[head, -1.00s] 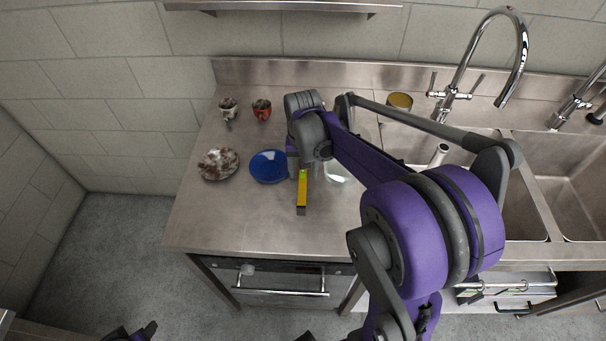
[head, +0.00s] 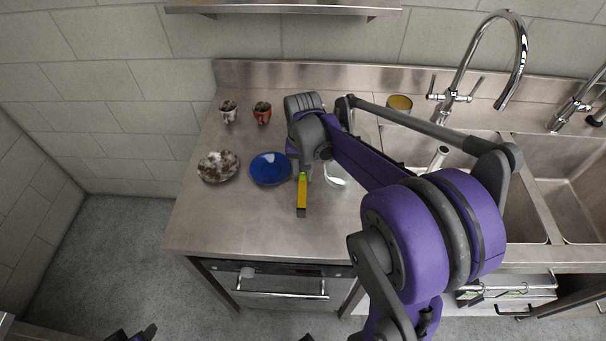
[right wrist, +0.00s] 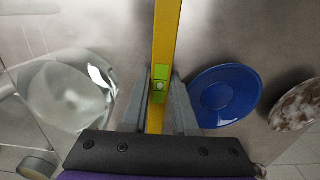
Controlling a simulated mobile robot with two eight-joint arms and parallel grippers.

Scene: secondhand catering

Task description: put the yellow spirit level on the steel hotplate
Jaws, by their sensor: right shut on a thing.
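The yellow spirit level (head: 302,198) is held in my right gripper (head: 305,168), over the steel worktop left of the sinks. In the right wrist view the level (right wrist: 166,40) runs lengthwise between the two fingers of the gripper (right wrist: 160,85), its green vial part near the fingertips. I cannot tell whether it touches the surface below. My right forearm hides part of the worktop behind it. I cannot make out a separate steel hotplate in either view. Part of my left gripper (head: 145,332) shows at the bottom edge of the head view, too cut off to read.
A blue plate (head: 270,169) and a brown-white plate (head: 218,166) lie left of the level. Two cups (head: 262,113) stand behind them. A clear glass dish (right wrist: 68,98) is on the other side. A yellow tin (head: 400,103) stands near the tap. Front worktop is clear.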

